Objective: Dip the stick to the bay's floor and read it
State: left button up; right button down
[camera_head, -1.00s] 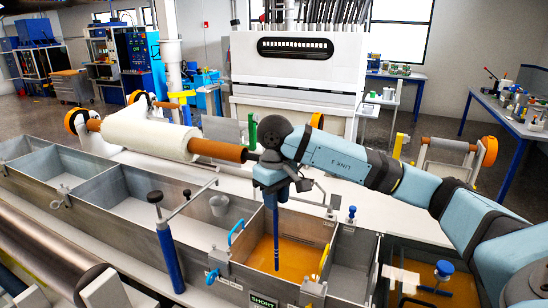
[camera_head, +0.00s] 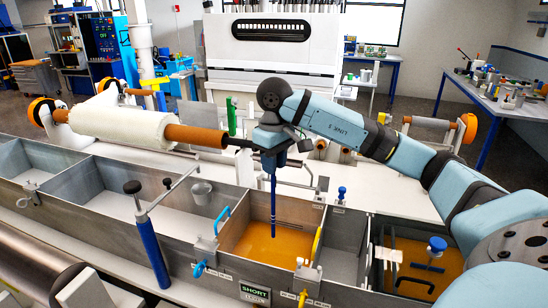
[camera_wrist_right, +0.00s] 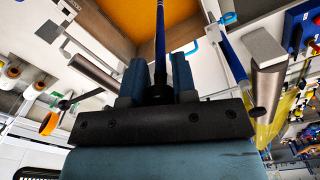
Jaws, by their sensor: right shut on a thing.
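My right gripper (camera_head: 271,168) is shut on the blue stick (camera_head: 273,205) and holds it nearly upright above the orange-filled bay (camera_head: 252,243). The stick's lower end meets the orange in the picture; I cannot tell whether it touches the floor or how deep it is. In the right wrist view, the stick (camera_wrist_right: 160,40) runs away from between the jaws (camera_wrist_right: 157,88) toward the orange. No reading marks are legible on it. A sign reading "SHORT" (camera_head: 255,293) is on the trough's front. My left gripper is out of view.
A blue handle (camera_head: 222,222) stands at the bay's left wall and a yellow one (camera_head: 316,245) at its right. A blue post with a crossbar (camera_head: 152,250) stands in front. A white roll (camera_head: 120,127) lies behind the trough. Another orange bay (camera_head: 405,262) is at right.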

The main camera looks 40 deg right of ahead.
notch_tip(320, 180, down, 6)
jog(key=b, duration=0.4)
jog(key=shift+r, duration=0.15)
jog(key=shift+f+b, duration=0.7)
jog(key=shift+f, duration=0.1)
jog(key=b, duration=0.6)
send_over(274, 235)
notch_tip(274, 235, down, 8)
jog(key=shift+w+d+r, duration=0.1)
jog(key=shift+r, duration=0.15)
notch_tip(274, 235, down, 6)
jog(key=b, duration=0.4)
jog(key=shift+b, duration=0.3)
jog(key=shift+f+b, duration=1.05)
jog(key=shift+f, duration=0.3)
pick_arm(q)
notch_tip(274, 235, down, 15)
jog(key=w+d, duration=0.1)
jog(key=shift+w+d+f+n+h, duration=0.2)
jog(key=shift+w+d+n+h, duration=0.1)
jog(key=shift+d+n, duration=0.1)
pick_arm(e)
jog(key=shift+f, duration=0.1)
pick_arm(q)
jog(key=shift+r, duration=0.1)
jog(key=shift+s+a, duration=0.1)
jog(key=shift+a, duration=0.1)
